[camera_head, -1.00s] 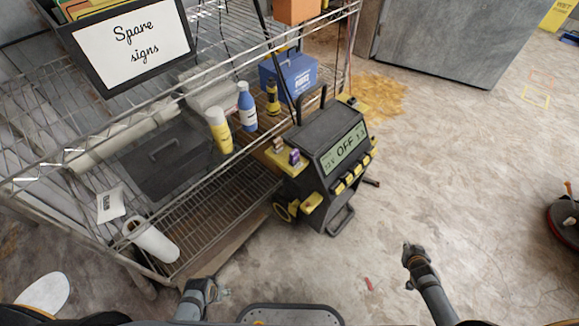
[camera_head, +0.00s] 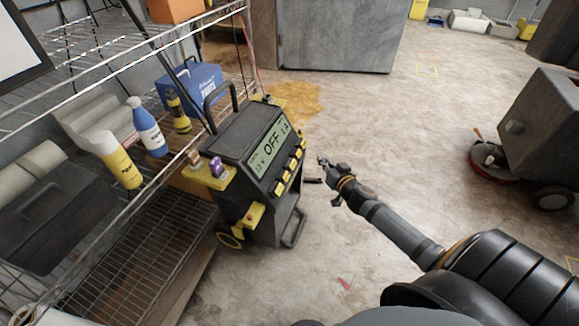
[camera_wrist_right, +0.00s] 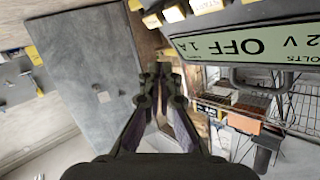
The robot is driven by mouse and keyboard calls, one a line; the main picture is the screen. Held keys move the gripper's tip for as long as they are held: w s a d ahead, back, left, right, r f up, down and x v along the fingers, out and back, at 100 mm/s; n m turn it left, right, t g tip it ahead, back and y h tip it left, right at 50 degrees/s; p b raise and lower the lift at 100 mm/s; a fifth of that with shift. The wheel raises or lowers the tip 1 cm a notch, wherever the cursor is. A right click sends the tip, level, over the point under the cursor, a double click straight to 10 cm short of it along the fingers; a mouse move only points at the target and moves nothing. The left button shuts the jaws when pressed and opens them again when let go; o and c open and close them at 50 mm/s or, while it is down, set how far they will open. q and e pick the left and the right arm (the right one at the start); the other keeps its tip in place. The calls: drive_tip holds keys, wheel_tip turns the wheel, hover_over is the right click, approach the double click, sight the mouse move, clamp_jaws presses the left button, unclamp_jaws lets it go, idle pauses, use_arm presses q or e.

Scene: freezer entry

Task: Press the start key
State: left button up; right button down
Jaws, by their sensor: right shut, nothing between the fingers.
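The black battery charger (camera_head: 238,150) stands upright on the floor beside the wire shelf. Its display (camera_head: 270,146) reads OFF, and a row of several yellow keys (camera_head: 287,177) runs below it. I cannot tell in the head view which is the start key. My right gripper (camera_head: 325,162) is shut and empty, to the right of the keys and apart from them. In the right wrist view the fingertips (camera_wrist_right: 160,75) show below the yellow keys (camera_wrist_right: 174,14), with the display (camera_wrist_right: 245,45) upside down at right. Key lettering there is cut off. My left gripper is out of view.
The wire shelf (camera_head: 160,58) holds a yellow bottle (camera_head: 122,165), a blue bottle (camera_head: 148,130) and a blue box (camera_head: 190,86). A grey block (camera_head: 340,35) stands behind. A red-based machine (camera_head: 490,160) is at right.

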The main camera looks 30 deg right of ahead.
sight(292, 164)
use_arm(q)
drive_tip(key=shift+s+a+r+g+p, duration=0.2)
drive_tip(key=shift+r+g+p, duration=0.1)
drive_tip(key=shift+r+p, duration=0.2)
use_arm(e)
drive_tip(key=w+a+f, duration=0.4)
drive_tip(key=w, duration=0.1)
drive_tip(key=shift+w+a+f, duration=0.35)
drive_tip(key=shift+a+f, duration=0.05)
drive_tip(key=shift+f, duration=0.1)
idle(0.9)
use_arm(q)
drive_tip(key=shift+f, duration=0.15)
use_arm(e)
drive_tip(key=shift+w+a+f, duration=0.15)
drive_tip(key=shift+w+a, duration=0.1)
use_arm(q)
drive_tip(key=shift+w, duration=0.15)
